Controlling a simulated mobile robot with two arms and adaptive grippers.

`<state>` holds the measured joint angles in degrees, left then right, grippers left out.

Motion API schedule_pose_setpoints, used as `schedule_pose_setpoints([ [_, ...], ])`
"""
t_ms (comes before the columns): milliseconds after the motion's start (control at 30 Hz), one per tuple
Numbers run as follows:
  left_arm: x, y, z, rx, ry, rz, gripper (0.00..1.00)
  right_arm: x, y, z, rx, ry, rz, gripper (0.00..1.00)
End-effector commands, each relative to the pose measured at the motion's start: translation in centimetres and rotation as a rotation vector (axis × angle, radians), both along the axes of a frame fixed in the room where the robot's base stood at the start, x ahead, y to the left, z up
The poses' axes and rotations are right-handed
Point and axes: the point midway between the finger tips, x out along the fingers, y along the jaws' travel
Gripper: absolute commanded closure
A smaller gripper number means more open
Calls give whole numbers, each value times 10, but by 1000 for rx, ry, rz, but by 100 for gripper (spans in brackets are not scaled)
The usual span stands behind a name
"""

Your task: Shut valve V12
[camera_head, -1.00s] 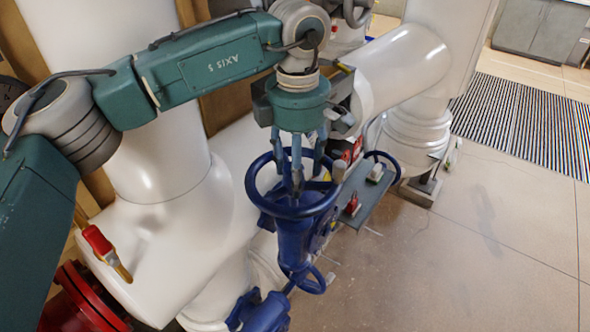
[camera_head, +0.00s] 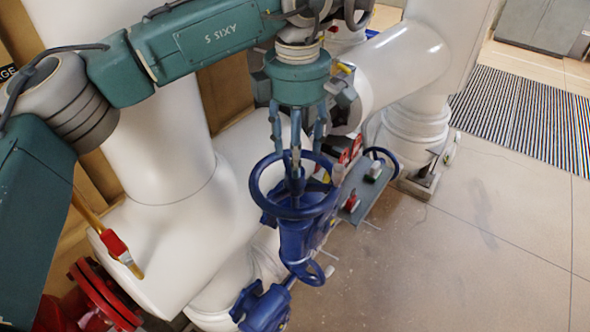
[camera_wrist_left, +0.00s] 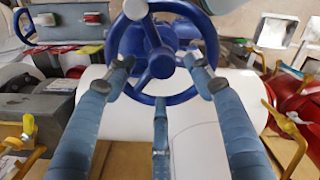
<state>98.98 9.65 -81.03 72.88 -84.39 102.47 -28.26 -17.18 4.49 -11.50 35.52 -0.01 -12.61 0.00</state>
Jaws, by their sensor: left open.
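A blue valve handwheel (camera_head: 293,213) sits on a blue valve body (camera_head: 296,243) in the middle of the head view. A pale knob stands on its rim. No V12 label is readable. My left gripper (camera_head: 297,148) points down over the wheel, its fingers spread and empty. The wrist view shows the wheel (camera_wrist_left: 180,98) ahead, with the gripper's fingertips (camera_wrist_left: 163,75) spread around its hub and spokes. Whether any finger touches the wheel I cannot tell. My right gripper is not in view.
Thick white pipes (camera_head: 160,150) stand behind and left of the valve. A grey plate with red parts (camera_head: 368,190) is close on its right. A yellow and red lever (camera_head: 118,250) and a red flange (camera_head: 100,295) are at lower left. The floor (camera_head: 450,260) at right is clear.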

Motion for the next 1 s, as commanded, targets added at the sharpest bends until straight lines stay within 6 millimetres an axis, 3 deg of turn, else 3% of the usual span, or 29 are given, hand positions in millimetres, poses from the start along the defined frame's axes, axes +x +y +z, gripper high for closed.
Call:
schedule_pose_setpoints([
  [167,0,0,-2,0,0,81,47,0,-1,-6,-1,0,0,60],
  [533,0,0,-2,0,0,644,47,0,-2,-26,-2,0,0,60],
  [1000,0,0,-6,0,1,691,47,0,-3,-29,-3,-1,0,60],
])
